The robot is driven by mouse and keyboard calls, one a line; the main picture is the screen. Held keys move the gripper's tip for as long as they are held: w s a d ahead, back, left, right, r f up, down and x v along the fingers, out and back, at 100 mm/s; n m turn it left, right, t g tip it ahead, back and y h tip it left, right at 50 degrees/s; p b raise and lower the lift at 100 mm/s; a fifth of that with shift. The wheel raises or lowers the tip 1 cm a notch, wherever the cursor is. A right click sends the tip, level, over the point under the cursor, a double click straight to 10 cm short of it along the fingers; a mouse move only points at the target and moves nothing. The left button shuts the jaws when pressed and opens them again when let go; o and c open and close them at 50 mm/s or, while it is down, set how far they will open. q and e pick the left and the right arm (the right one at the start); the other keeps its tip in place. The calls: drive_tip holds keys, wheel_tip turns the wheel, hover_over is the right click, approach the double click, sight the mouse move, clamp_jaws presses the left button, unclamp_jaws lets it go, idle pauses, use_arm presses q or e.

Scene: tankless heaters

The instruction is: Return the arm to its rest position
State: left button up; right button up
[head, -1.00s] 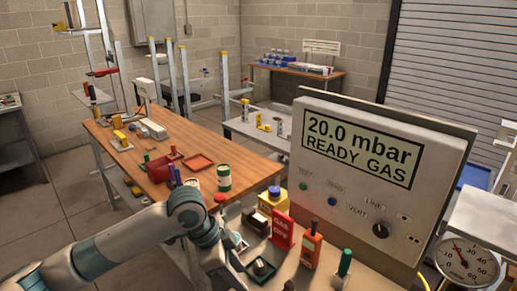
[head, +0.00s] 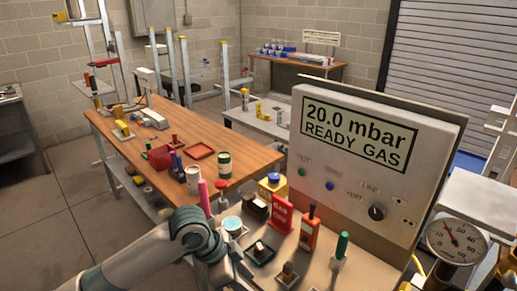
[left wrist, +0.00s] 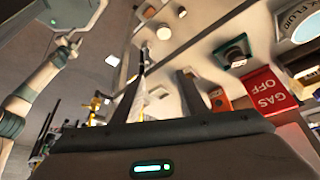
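My left arm comes in from the left in the head view, over the front left of the near bench. Its hand is cut off at the bottom edge there. In the left wrist view my left gripper (left wrist: 160,95) has its two dark fingers apart, with nothing seen held between them. A red GAS OFF tag (left wrist: 268,90) lies to the right of the fingers, apart from them; it also stands on the bench in the head view (head: 281,217). The head view does not show my right gripper.
A grey panel (head: 431,115) reading "20.0 mbar READY GAS" stands right of the arm. A round gauge (head: 456,241) is beside it. A fluid jar (head: 233,227), an orange device (head: 309,231) and a green-handled tool (head: 340,247) crowd the bench. A wooden table (head: 245,161) is behind.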

use_arm(q)
drive_tip(key=s+a+f+n+t, duration=0.25)
drive_tip(key=s+f+n, duration=0.35)
drive_tip(key=s+f, duration=0.35)
drive_tip(key=s+a+f+n+y, duration=0.3)
drive_tip(key=s+a+f+n, duration=0.1)
drive_tip(key=s+a, duration=0.5)
drive_tip(key=s+a+f+n+y, duration=0.2)
drive_tip(key=s+a+f+n, duration=0.15)
drive_tip(key=s+a, duration=0.45)
wheel_tip(320, 180, down, 30)
drive_tip(key=s+g+b, duration=0.1)
drive_tip(key=s, duration=0.1)
drive_tip(key=s+a+f+g, duration=0.1)
drive_tip(key=s+a+f, duration=0.2)
drive_tip(key=s+f, duration=1.4)
drive_tip(key=shift+s+a+f+b, duration=0.15)
drive_tip(key=shift+f+b, duration=0.1)
drive_tip(key=shift+b, duration=0.15)
